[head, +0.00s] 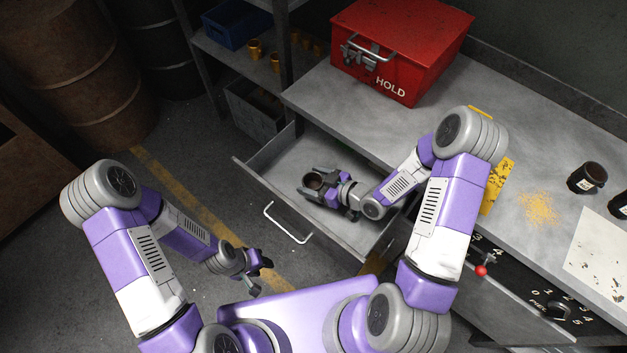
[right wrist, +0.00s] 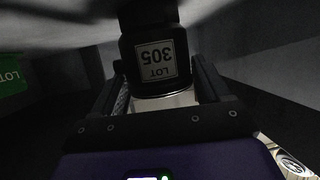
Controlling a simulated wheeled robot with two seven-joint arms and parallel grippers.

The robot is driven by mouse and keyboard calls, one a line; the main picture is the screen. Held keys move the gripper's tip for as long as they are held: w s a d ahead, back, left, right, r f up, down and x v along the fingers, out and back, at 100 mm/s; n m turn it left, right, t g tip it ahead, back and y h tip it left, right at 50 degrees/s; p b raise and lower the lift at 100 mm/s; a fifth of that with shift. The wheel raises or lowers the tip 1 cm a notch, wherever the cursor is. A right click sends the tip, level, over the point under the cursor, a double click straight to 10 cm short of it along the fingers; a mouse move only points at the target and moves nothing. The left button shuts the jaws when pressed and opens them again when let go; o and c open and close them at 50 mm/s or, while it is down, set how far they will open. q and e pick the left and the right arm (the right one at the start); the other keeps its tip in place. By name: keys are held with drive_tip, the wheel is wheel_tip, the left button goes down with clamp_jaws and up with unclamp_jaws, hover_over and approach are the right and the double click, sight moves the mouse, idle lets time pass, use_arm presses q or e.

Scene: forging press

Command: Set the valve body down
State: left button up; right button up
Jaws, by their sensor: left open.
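The valve body (head: 313,181) is a dark, round piece with an open, brownish top. It is inside the open drawer (head: 262,183). My right gripper (head: 318,184) reaches into the drawer with its fingers on both sides of it. In the right wrist view the valve body (right wrist: 156,58) is black with a white label reading LOT 305, upside down in that picture, and a paler lower part between the fingers. The fingers look closed on it. I cannot tell whether it touches the drawer floor. My left gripper (head: 262,275) is open and empty, outside the drawer and above the floor.
A red box (head: 397,50) marked HOLD stands on the grey bench above the drawer. Dark mugs (head: 587,178), yellow grains (head: 540,208) and a paper sheet (head: 602,250) lie to the right. A red-knobbed lever (head: 481,270) juts from the front. The drawer's left part is clear.

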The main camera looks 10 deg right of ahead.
drive_tip(key=o, duration=0.3)
drive_tip(key=shift+r, duration=0.1)
drive_tip(key=shift+r+p, duration=0.2)
drive_tip(key=shift+p, duration=0.1)
drive_tip(key=p+v, duration=0.1)
drive_tip(key=v, duration=0.6)
drive_tip(key=shift+s+d+p, duration=0.2)
drive_tip(key=shift+p, duration=0.1)
